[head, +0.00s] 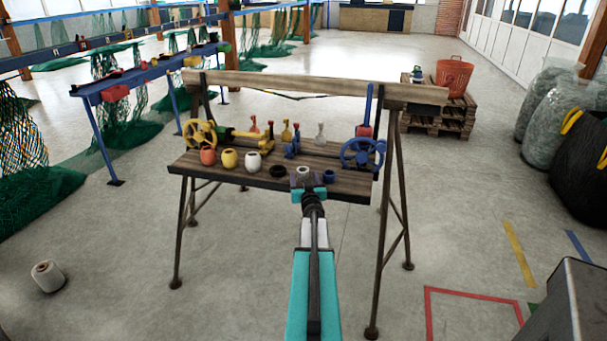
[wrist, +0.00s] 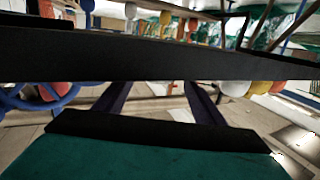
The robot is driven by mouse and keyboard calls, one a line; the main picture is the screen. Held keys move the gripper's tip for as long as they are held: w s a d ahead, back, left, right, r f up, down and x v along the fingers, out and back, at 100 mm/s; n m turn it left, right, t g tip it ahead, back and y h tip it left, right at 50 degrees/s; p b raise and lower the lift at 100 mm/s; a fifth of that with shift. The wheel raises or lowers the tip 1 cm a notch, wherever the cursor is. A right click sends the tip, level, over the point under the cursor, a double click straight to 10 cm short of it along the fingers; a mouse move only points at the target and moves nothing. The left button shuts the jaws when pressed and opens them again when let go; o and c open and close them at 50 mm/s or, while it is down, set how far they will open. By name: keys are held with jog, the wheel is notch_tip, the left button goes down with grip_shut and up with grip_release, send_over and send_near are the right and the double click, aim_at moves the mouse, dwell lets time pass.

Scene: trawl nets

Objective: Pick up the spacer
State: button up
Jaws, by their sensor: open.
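I cannot tell for certain which piece on the wooden bench (head: 230,174) is the spacer. A black ring (head: 278,171) lies near the front edge, and a small grey hollow piece (head: 303,171) stands right of it, at my gripper. An orange pot (head: 208,155), a yellow pot (head: 229,158) and a white pot (head: 253,161) stand further left. My gripper (head: 306,183) is open at the bench's front edge, close to the grey piece; contact cannot be told. In the wrist view two dark fingers (wrist: 158,98) are apart, and a broad dark bar hides much.
A yellow handwheel (head: 199,133) stands at the bench's left and a blue handwheel (head: 363,154) at its right. Several small bottle-shaped pieces stand behind. A wooden beam (head: 300,86) runs above the back. A white spool (head: 47,276) lies on the floor, left.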

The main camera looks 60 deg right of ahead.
aim_at(304, 174)
jog(key=shift+p+x, duration=0.45)
jog(key=shift+x, duration=2.2)
jog(key=shift+s, duration=0.1)
jog(key=shift+c, duration=0.4)
jog(key=c, duration=1.1)
